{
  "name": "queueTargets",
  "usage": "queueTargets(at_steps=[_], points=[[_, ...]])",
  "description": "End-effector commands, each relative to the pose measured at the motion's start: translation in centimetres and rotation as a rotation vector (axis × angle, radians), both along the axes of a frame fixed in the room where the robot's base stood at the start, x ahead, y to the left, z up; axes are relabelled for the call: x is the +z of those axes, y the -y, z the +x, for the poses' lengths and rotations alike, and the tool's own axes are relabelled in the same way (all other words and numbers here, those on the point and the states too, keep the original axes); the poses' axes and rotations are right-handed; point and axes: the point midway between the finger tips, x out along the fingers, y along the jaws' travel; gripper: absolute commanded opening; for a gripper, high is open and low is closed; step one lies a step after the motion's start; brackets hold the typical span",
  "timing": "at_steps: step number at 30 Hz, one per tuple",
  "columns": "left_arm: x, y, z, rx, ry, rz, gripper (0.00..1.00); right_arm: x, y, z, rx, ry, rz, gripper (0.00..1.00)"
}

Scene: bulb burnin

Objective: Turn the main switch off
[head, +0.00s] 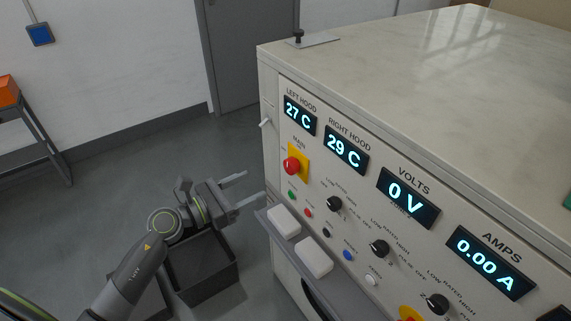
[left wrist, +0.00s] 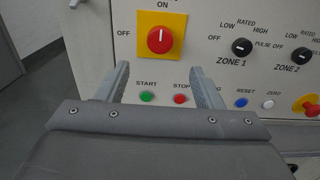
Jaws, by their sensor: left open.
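The main switch is a red rotary knob (head: 291,165) on a yellow plate on the front panel of the cabinet. In the left wrist view the knob (left wrist: 160,40) has a small white mark pointing up towards the ON label; the OFF label is to its left. My left gripper (head: 254,185) is open and empty, in front of the panel with its fingers pointing at it. In the left wrist view the fingertips (left wrist: 160,69) stand apart, just below the knob on either side, not touching it. My right gripper is not in view.
Green START (left wrist: 147,96) and red STOP (left wrist: 180,99) buttons sit below the switch. A grey ledge (head: 330,289) with two white blocks juts out below the panel. A dark open bin (head: 208,287) is below my left arm. Displays read 0 V and 0.00 A.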

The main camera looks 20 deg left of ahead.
Motion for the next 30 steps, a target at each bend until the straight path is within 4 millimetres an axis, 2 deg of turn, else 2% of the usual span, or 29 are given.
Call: queueTargets(at_steps=[6, 15, 21, 29, 30], points=[[0.4, 2.8, 3.7, 0.001, 0.001, -0.006, 0.61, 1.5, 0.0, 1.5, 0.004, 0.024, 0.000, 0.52], [0.1, 6.0, 7.7, 0.000, 0.000, -0.004, 0.61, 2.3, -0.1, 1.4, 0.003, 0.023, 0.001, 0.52], [0.0, 6.8, 8.7, 0.000, -0.001, -0.001, 0.61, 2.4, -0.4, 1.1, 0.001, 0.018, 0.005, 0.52], [-0.1, 6.8, 8.7, 0.001, -0.001, -0.001, 0.61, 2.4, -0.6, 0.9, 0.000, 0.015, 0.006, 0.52], [-0.1, 6.8, 8.7, 0.001, -0.001, -0.001, 0.57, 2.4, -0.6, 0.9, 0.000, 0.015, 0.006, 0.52]])
